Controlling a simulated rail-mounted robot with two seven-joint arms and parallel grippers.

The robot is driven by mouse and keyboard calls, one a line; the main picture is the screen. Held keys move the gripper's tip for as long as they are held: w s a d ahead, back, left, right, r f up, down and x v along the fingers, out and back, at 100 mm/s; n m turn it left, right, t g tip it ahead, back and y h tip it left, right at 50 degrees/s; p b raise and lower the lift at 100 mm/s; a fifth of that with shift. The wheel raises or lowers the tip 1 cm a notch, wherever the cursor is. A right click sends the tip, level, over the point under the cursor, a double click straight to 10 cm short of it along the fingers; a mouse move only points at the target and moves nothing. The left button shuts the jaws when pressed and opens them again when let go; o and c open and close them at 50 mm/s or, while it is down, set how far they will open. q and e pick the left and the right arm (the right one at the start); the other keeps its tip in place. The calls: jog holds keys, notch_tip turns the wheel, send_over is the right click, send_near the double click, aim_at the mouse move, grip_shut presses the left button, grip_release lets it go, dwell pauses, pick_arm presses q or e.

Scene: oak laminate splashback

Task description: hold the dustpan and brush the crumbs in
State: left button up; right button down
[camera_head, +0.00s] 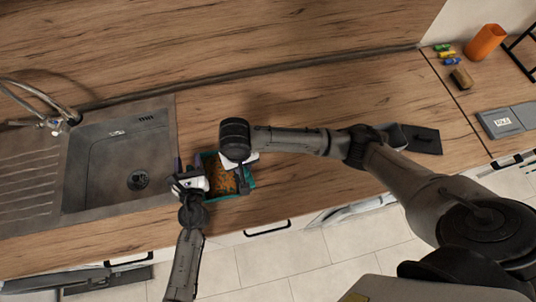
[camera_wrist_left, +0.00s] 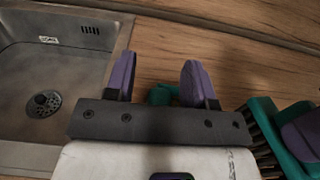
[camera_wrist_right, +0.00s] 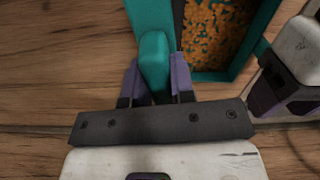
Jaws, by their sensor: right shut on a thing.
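A teal dustpan (camera_head: 251,184) lies on the wooden counter just right of the sink, with orange-brown crumbs (camera_head: 220,175) in it. The crumbs also show in the right wrist view (camera_wrist_right: 215,32). My right gripper (camera_wrist_right: 155,82) is shut on a teal handle (camera_wrist_right: 154,55), which looks like the brush's. The teal brush with black bristles (camera_wrist_left: 262,138) shows at the right of the left wrist view, beside a purple finger. My left gripper (camera_wrist_left: 158,80) is open at the dustpan's left side. A teal piece (camera_wrist_left: 162,94) shows between its fingers; contact is unclear.
The steel sink (camera_head: 85,160) and tap (camera_head: 55,122) are at the left. A dark flat object (camera_head: 424,140) lies on the counter at the right, partly behind my right arm. An orange cup (camera_head: 486,42) and small items stand farther right. Bare counter lies behind the dustpan.

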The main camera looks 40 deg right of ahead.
pick_arm(q)
jog(key=v, duration=1.2)
dwell(0.3)
